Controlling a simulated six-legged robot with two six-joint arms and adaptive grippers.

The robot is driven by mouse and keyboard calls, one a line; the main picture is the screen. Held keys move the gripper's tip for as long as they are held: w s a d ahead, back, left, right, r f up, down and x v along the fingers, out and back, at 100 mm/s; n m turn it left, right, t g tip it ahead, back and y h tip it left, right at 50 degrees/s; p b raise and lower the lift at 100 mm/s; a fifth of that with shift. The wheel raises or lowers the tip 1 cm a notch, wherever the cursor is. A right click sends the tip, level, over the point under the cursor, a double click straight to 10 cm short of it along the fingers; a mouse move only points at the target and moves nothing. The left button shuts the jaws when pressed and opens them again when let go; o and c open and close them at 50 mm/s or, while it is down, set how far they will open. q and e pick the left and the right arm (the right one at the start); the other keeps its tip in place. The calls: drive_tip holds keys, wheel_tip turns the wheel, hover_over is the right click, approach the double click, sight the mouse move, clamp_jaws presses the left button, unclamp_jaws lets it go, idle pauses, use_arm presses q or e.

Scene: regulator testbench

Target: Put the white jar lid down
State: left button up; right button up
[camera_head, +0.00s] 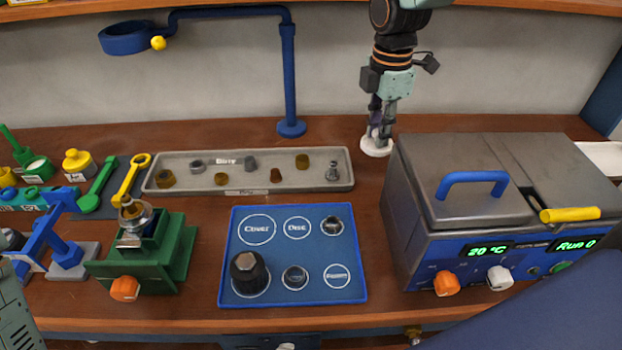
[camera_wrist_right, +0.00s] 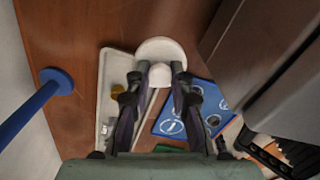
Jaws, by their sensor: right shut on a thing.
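The white jar lid (camera_head: 376,149) is at the back of the bench, just left of the grey bath unit. It is a round disc with a knob on top, and it looks level. My right gripper (camera_head: 379,128) points down from above and is shut on the lid's knob. In the right wrist view the lid (camera_wrist_right: 158,47) shows beyond the fingertips of the gripper (camera_wrist_right: 160,74). The lid is at or very close to the wooden bench top (camera_head: 360,185); I cannot tell whether it touches. My left gripper is not in view.
The grey bath unit (camera_head: 440,165) with a blue handle stands close right of the lid. The grey parts tray (camera_head: 290,185) lies left of it, and the blue labelled mat (camera_head: 318,245) lies in front. A blue post (camera_head: 289,85) rises at the back left.

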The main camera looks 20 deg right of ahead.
wheel_tip(320, 180, down, 6)
drive_tip(key=shift+s+d+b, duration=0.1)
drive_tip(key=shift+s+b, duration=0.05)
drive_tip(key=shift+b, duration=0.2)
drive_tip(key=shift+f, duration=0.65)
wheel_tip(320, 180, down, 3)
drive_tip(key=shift+s+r, duration=0.1)
drive_tip(key=shift+r, duration=0.1)
drive_tip(key=shift+w+f, duration=0.1)
drive_tip(key=shift+w, duration=0.1)
drive_tip(key=o, duration=0.4)
drive_tip(key=shift+c, duration=0.2)
drive_tip(key=o, duration=0.5)
drive_tip(key=shift+s, duration=0.15)
